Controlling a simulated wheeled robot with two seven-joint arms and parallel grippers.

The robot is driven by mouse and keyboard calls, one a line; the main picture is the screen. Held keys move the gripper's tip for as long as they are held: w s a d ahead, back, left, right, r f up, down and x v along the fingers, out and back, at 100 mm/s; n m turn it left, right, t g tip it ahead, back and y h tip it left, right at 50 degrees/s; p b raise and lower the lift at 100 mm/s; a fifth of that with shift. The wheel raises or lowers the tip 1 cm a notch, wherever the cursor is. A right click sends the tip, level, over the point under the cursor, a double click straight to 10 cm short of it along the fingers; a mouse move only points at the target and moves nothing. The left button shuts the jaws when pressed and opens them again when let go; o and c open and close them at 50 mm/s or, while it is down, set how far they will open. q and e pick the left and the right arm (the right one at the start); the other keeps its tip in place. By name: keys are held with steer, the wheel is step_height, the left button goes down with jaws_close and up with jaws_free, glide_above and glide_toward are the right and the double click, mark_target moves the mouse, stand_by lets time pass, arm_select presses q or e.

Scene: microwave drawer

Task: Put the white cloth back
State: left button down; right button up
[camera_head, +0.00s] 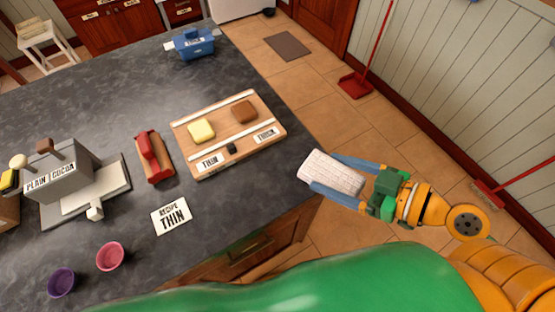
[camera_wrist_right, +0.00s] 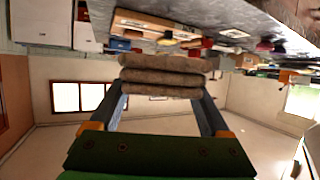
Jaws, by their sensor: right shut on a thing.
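The white cloth (camera_head: 332,173) is a folded, layered bundle at the right edge of the counter in the head view. My right gripper (camera_head: 338,174) is shut on it, with one blue finger on each side. In the right wrist view the cloth (camera_wrist_right: 162,82) shows as stacked brownish-grey folds between the fingertips of the gripper (camera_wrist_right: 162,92). The cloth appears held beyond the counter edge, over the floor side; its exact height is hard to tell. My left gripper is not in the head view.
The dark counter (camera_head: 110,90) holds a wooden board (camera_head: 218,132) with yellow and brown blocks, a red-topped wooden tool (camera_head: 151,158), a grey machine (camera_head: 62,172), a recipe card (camera_head: 171,215), pink (camera_head: 110,256) and purple (camera_head: 62,282) cups, and a blue box (camera_head: 193,44).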

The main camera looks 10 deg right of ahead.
steer(key=w+f+b, duration=0.2)
steer(key=b, duration=0.1)
steer(key=w+a+f+b, duration=0.1)
steer(key=w+f+b, duration=0.1)
steer(key=w+b, duration=0.1)
steer(key=shift+w+a+f, duration=0.15)
steer(key=shift+w+a, duration=0.05)
glide_above(296, 169)
step_height(296, 169, down, 4)
steer(key=shift+f, duration=0.25)
step_height(296, 169, down, 3)
steer(key=shift+r, duration=0.1)
steer(key=shift+f, duration=0.4)
steer(key=o, duration=1)
steer(key=shift+r, duration=0.1)
steer(key=shift+c, duration=0.2)
